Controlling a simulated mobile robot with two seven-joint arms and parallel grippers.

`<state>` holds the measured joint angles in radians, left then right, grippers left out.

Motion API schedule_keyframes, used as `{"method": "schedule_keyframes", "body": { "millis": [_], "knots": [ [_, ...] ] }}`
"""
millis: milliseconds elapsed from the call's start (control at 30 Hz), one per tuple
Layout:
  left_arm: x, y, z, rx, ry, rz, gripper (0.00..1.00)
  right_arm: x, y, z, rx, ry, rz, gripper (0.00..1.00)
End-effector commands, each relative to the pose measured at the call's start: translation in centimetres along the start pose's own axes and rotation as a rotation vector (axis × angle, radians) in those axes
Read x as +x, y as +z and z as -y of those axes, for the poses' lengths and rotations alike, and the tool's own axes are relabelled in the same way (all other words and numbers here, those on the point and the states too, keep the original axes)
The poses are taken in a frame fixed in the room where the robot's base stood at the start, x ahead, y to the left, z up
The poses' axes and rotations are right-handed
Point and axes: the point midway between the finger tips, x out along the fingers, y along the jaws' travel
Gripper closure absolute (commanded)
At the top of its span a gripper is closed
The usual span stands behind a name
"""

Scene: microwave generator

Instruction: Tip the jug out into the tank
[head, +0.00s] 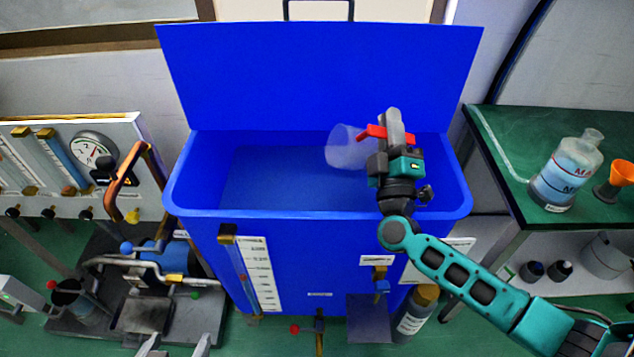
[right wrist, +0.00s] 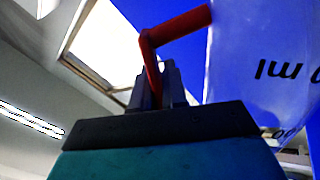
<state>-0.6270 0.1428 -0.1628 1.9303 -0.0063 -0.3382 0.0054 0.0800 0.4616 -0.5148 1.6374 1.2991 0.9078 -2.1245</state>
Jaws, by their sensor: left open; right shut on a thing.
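The jug (head: 345,148) is translucent and lies tipped over on its side above the open tank. Its red handle (head: 373,132) is held by my right gripper (head: 393,118), over the tank's right part. In the right wrist view the red handle (right wrist: 152,70) sits between the fingers, and the jug's wall (right wrist: 265,70) shows dark print at the right. I cannot tell if liquid is left in the jug. The tank (head: 318,226) is large and blue, with its lid (head: 320,75) raised at the back. My left gripper (head: 177,346) is open and empty at the bottom edge, in front of the tank.
A green bench (head: 510,120) at the right carries a bottle of bluish liquid (head: 568,172) and an orange funnel (head: 618,178). A pump set (head: 160,275) and a gauge panel (head: 92,150) stand left of the tank. A dark bottle (head: 415,315) stands in front of it.

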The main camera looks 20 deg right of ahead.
Motion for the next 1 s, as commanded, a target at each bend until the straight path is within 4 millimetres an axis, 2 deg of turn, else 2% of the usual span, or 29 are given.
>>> {"method": "schedule_keyframes", "body": {
  "millis": [233, 400, 567, 667, 867, 1000],
  "knots": [
    [-0.6, -1.1, 0.0, 0.000, 0.000, -0.012, 0.14, -0.1, 0.9, 0.2, 0.069, 0.002, 0.042, 1.00],
    [-1.9, -3.1, 0.0, 0.000, 0.000, -0.014, 0.14, 0.2, 1.7, -0.4, 0.196, 0.001, 0.115, 1.00],
    [-1.5, -2.6, 0.0, 0.000, 0.000, -0.019, 0.14, 0.6, 2.2, -1.2, 0.338, 0.006, 0.192, 1.00],
    [-1.5, -2.5, 0.0, 0.000, 0.000, -0.015, 0.14, 0.5, 3.2, -1.0, 0.443, 0.003, 0.255, 1.00],
    [-1.4, -2.5, 0.1, 0.000, 0.000, -0.014, 0.14, 1.4, 4.6, -2.6, 0.601, 0.006, 0.340, 1.00],
    [-1.3, -2.6, 0.1, 0.001, -0.001, -0.016, 0.14, 1.4, 6.3, -2.4, 0.742, 0.005, 0.422, 1.00]
  ]
}}
